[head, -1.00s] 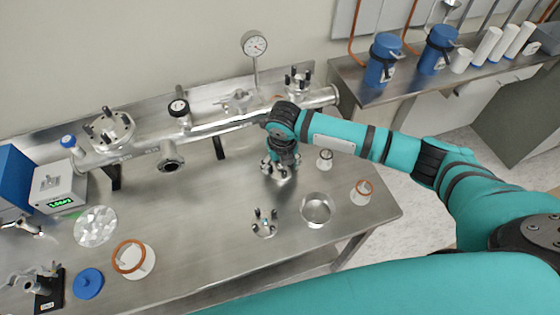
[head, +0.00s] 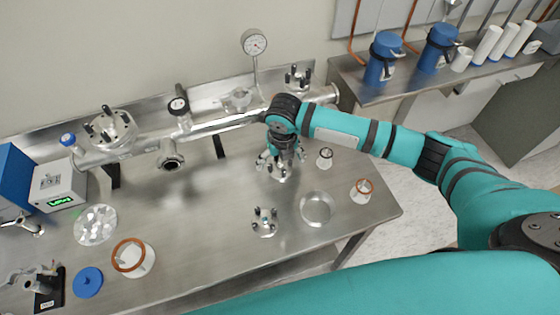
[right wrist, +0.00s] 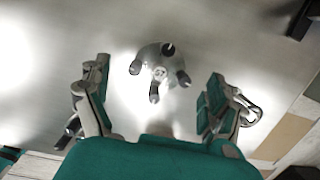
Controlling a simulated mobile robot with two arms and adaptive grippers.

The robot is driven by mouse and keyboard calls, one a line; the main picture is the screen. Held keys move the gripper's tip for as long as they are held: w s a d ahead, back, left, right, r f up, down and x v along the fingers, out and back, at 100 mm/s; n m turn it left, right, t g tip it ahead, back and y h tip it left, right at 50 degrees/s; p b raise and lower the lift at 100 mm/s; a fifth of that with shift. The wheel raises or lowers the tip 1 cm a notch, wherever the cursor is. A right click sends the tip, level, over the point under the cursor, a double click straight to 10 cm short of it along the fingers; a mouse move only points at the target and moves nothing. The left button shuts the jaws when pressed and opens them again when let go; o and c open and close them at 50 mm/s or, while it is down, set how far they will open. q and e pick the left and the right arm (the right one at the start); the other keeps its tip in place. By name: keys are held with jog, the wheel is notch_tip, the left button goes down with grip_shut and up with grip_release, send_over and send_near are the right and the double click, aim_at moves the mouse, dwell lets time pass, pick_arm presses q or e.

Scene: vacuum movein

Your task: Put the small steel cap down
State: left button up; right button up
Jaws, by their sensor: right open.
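My right gripper (head: 282,165) is above the steel table, pointing down, with its fingers spread and empty. In the right wrist view the right gripper (right wrist: 150,95) has one finger on each side, wide apart. Between and beyond them is a small round steel cap (right wrist: 158,66) with black-tipped posts, standing on the table and apart from both fingers. In the head view the shiny steel under the gripper is mostly hidden by the fingers. A similar steel piece with black posts (head: 264,223) stands nearer to me on the table. My left gripper is out of view.
A steel dish (head: 317,209), a small jar (head: 325,158) and an orange-rimmed jar (head: 361,191) stand right of the gripper. A long steel pipe assembly (head: 215,127) runs behind. The middle-left tabletop is clear.

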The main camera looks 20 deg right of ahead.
notch_tip(320, 180, up, 10)
jog(key=s, duration=0.1)
jog(key=shift+s+b, duration=0.3)
jog(key=shift+b, duration=0.1)
